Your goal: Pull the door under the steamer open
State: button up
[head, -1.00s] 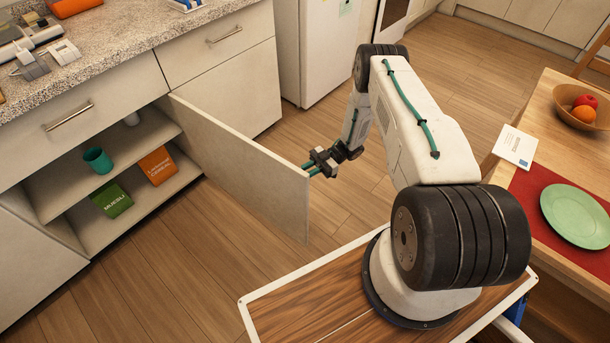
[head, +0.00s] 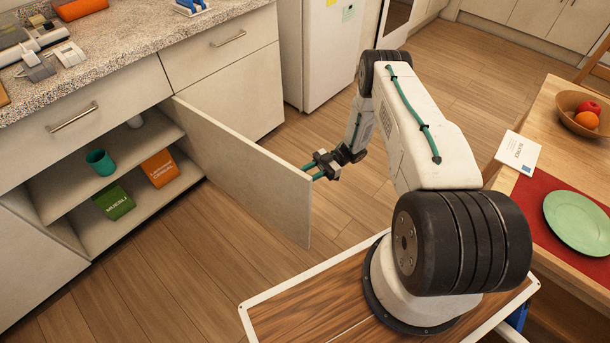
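The cabinet door (head: 245,170) stands swung wide open, sticking out from the counter front into the room. Behind it, the shelves of the cabinet are exposed. My gripper (head: 313,172) is at the door's outer edge, with its teal fingers pointing left toward the door's far side. The fingertips are partly hidden by the door, so I cannot see whether they touch or grip it, nor the door's handle. The steamer cannot be clearly made out; grey and white appliances (head: 45,60) stand on the counter above.
The open cabinet holds a teal cup (head: 100,162), a green box (head: 114,202) and an orange box (head: 160,169). A wooden table (head: 545,130) with a green plate (head: 578,220) and a fruit bowl (head: 580,116) stands at right. Floor (head: 180,275) before the cabinet is clear.

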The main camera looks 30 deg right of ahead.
jog(key=d, duration=0.7)
jog(key=shift+w, duration=0.4)
jog(key=shift+d+f, duration=0.1)
